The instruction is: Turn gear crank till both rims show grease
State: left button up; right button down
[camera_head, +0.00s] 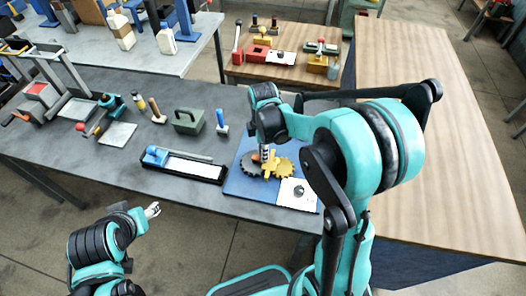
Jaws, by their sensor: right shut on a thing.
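A dark toothed gear (249,165) and a yellow gear (285,168) sit side by side on a blue board (238,187) at the table's right end. A yellow bracket stands between them. My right gripper (264,153) reaches down over the dark gear from above. It is shut on what looks like the crank handle, which its fingers mostly hide. I cannot make out grease on either rim at this size. My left gripper (153,210) hangs in front of the table's near edge, away from the gears; its finger gap is too small to read.
A white plate with a dark round piece (299,191) lies on the board's right corner. A black tray (184,166) is left of the board. A green toolbox (188,121) and a blue-handled tool (221,122) stand behind it. A wooden table (425,130) adjoins at right.

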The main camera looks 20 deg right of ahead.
jog(key=c, duration=1.3)
grip_release()
jog(key=shift+c, duration=0.2)
notch_tip(320, 180, up, 12)
jog(key=s+a+f+m+t+b, duration=0.1)
jog(key=s+f+m+t, duration=0.1)
jog(key=s+m, duration=0.4)
jog(key=s+a+f+m+t+b, duration=0.1)
jog(key=s+m+t, duration=0.4)
jog(key=m, duration=0.5)
jog(key=shift+s+f+b, duration=0.5)
jog(key=shift+s+f, duration=0.15)
jog(key=shift+s, duration=0.6)
